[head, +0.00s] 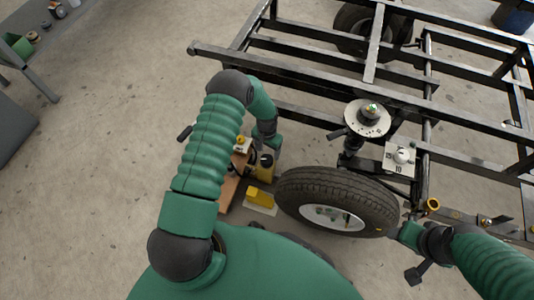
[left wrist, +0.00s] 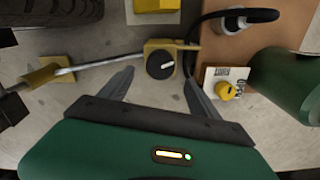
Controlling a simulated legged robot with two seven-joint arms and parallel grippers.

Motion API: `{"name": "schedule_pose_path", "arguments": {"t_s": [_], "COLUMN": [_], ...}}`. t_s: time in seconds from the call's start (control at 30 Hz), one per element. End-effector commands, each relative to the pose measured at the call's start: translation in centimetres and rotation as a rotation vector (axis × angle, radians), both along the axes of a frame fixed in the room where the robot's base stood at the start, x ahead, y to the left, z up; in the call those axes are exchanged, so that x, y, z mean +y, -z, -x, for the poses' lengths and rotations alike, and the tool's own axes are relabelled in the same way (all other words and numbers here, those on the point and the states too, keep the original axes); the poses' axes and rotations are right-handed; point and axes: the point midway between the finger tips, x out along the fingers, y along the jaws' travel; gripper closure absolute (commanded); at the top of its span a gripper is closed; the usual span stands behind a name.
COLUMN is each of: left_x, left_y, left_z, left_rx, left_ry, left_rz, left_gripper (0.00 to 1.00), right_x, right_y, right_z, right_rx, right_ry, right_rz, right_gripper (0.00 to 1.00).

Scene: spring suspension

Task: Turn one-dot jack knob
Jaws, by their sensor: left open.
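A black round knob (left wrist: 160,65) with a white pointer mark sits on a yellow jack body (left wrist: 158,44) in the left wrist view. My left gripper (left wrist: 158,80) is open, its fingertips to either side of and just short of the knob. I see no contact, and no dots can be made out on the knob. In the head view my left gripper (head: 272,150) is low beside the tire, partly hidden by its own arm. The yellow jack (head: 264,167) shows just below it. My right gripper (head: 408,234) is right of the tire; its fingers cannot be made out.
A yellow knob (left wrist: 226,91) on a white labelled plate lies right of the jack. A metal rod (left wrist: 105,63) runs left from the jack. The tire (head: 338,200) and black trailer frame (head: 300,107) stand close by. A yellow block (head: 260,197) lies on the floor.

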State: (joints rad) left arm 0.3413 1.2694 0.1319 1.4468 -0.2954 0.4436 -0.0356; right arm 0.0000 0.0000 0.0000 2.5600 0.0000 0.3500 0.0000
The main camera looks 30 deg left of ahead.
Motion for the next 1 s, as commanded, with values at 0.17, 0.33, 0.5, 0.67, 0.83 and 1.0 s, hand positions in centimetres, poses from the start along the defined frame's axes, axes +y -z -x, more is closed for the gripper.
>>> {"name": "schedule_pose_path", "arguments": {"t_s": [0.17,0.33,0.5,0.67,0.83,1.0], "left_x": [0.0,0.0,0.0,0.0,0.0,0.2], "left_y": [-5.9,-8.7,-9.4,-9.3,-8.9,-8.1], "left_z": [-0.1,0.0,0.0,0.0,0.1,0.4], "left_rx": [0.000,0.001,0.003,0.002,0.004,0.008], "left_ry": [0.000,0.000,0.000,0.000,-0.111,-0.735], "left_rz": [-0.001,0.000,0.000,0.000,-0.003,-0.013], "left_gripper": [0.28,0.28,0.28,0.28,0.28,0.28], "right_x": [0.0,0.0,0.0,0.0,0.0,0.0], "right_y": [-3.3,-4.5,-4.6,-4.5,-3.7,-0.7], "right_z": [0.0,0.0,0.0,0.0,0.0,0.0], "right_rx": [0.000,0.000,0.000,0.000,0.000,0.000], "right_ry": [0.000,0.000,0.000,0.000,0.000,0.000], "right_rz": [0.000,0.000,0.000,0.000,0.000,0.000], "right_gripper": [0.39,0.39,0.39,0.39,0.39,0.39]}}
